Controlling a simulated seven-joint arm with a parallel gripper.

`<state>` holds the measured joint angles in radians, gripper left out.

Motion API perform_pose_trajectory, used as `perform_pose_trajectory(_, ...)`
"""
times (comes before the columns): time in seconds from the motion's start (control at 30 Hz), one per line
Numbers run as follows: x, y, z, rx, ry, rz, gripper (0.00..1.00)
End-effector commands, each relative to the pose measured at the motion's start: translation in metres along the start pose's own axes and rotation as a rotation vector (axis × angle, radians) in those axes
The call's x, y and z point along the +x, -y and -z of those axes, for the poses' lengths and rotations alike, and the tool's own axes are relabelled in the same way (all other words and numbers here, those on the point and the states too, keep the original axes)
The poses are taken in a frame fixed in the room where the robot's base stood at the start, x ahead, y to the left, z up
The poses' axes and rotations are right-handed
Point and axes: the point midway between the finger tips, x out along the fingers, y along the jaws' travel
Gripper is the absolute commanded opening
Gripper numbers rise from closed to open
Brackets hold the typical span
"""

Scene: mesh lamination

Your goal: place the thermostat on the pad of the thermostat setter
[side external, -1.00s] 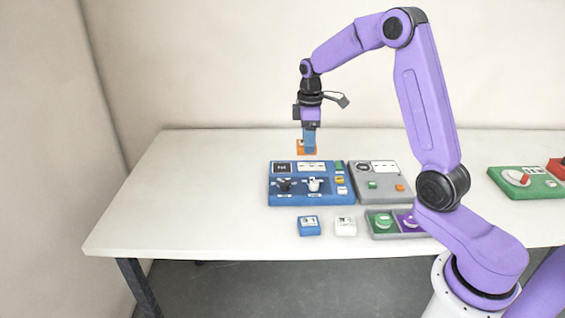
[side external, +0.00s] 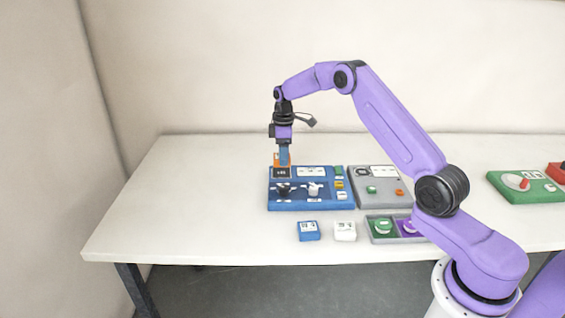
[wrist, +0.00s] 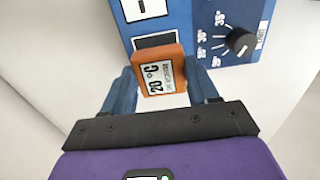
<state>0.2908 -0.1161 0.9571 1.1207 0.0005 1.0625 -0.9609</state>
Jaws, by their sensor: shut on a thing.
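The orange thermostat (wrist: 160,70) has a white label reading "20 °C". My gripper (side external: 283,164) is shut on it, with one blue finger on each side in the wrist view. The thermostat (side external: 276,159) is held at the back left corner of the blue thermostat setter (side external: 310,204). In the wrist view the setter (wrist: 188,25) carries a dark rectangular pad (wrist: 155,40) with a pale outline. The thermostat's edge lies just beside that pad and covers the setter's edge. I cannot tell how high it is above the panel.
The setter has a black knob (wrist: 240,42) with a temperature scale. A grey panel (side external: 375,200) stands to its right. A blue block (side external: 308,231), a white block (side external: 345,231) and a grey tray (side external: 385,239) lie in front. The table's left side is clear.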

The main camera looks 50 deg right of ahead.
Motion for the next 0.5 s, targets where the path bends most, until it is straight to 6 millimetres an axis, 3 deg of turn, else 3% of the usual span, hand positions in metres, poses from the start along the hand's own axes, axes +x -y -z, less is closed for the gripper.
perform_pose_trajectory(0.17,0.009,-0.005,0.003,0.0,0.001,0.001,0.26)
perform_pose_trajectory(0.33,0.034,-0.004,0.003,-0.001,0.001,0.003,0.26)
perform_pose_trajectory(0.5,0.037,-0.004,0.003,-0.001,-0.002,-0.001,0.26)
